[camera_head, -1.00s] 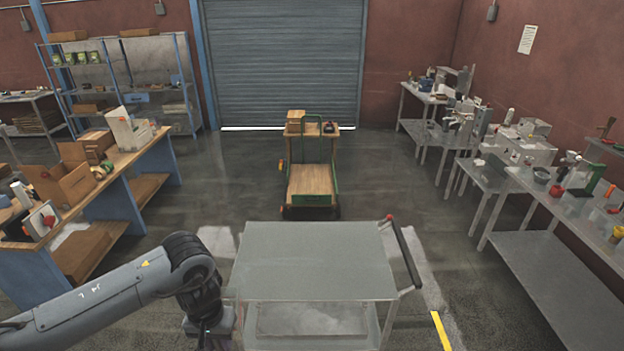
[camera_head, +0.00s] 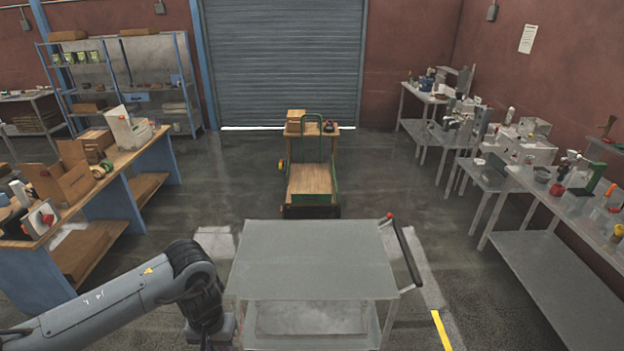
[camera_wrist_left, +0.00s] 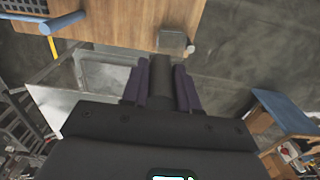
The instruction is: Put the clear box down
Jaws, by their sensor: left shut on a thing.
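My left gripper (camera_wrist_left: 163,68) shows in the left wrist view with its two dark purple fingers closed in around a dark cylindrical part. Beyond the fingertips is a small greyish, see-through square piece, which I take for the clear box (camera_wrist_left: 172,42); its full shape is hard to make out. It appears in front of a wooden surface. In the head view my left arm comes in from the left, and its wrist is at the left front corner of the cart (camera_head: 315,258). The fingers and the box are cut off or hidden there. My right gripper is not in view.
The grey cart's top is bare, with a black handle (camera_head: 405,255) at its right. A wooden workbench (camera_head: 125,165) stands left, metal tables (camera_head: 560,270) with equipment stand right, and a green trolley (camera_head: 310,180) stands behind. The floor between them is clear.

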